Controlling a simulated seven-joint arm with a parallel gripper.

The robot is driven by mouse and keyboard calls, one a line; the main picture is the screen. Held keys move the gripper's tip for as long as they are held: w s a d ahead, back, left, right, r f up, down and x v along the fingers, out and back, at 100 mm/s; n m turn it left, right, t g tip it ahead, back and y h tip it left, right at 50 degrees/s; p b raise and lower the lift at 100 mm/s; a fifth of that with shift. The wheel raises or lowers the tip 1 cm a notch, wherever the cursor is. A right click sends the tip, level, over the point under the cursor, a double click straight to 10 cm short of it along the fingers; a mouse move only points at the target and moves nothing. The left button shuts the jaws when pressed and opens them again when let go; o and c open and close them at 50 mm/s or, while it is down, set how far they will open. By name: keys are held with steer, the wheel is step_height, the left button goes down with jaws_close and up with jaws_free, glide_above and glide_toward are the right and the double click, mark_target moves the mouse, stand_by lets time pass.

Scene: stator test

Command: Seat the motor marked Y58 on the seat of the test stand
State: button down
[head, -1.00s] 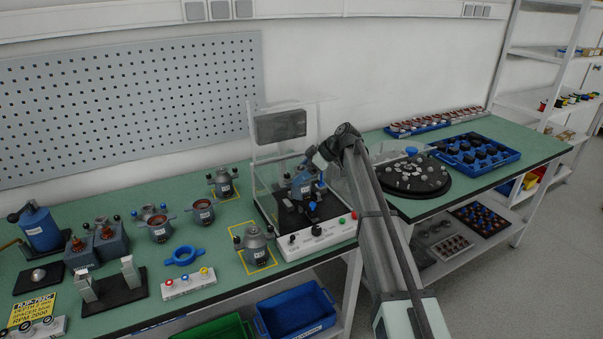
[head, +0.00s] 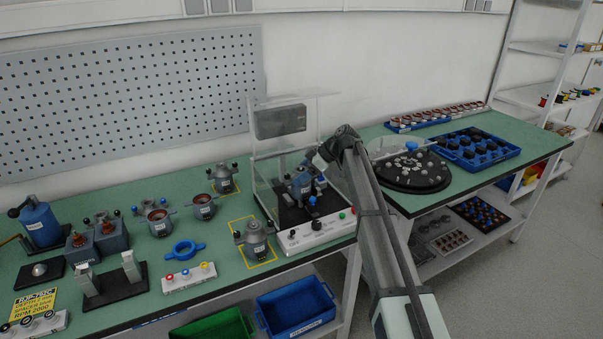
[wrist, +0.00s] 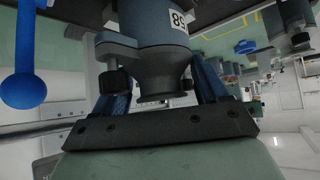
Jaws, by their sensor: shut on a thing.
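My gripper (wrist: 160,98) is shut on a blue-grey motor (wrist: 152,35). Its blue fingers lie on both sides of the motor's narrow neck. A white label on the motor shows "58"; the rest of the marking is out of sight. In the head view this motor (head: 300,184) is upright inside the test stand (head: 325,230), over its black base plate, with my gripper (head: 317,170) above and right of it. The seat is hidden beneath the motor, so I cannot tell whether the motor touches it. A blue ball-ended lever (head: 312,200) stands just in front.
A clear guard (head: 265,180) and a dark display (head: 281,121) rise around the stand. Another motor (head: 255,238) is in a yellow-marked square left of the stand, and one (head: 223,178) stands behind. A round black turntable (head: 411,172) is at right.

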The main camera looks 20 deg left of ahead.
steer(key=shift+f, duration=0.15)
steer(key=shift+f, duration=0.45)
stand_by(0.3)
jaws_free()
step_height(320, 180, up, 10)
steer(key=shift+f, duration=0.1)
stand_by(0.7)
stand_by(0.5)
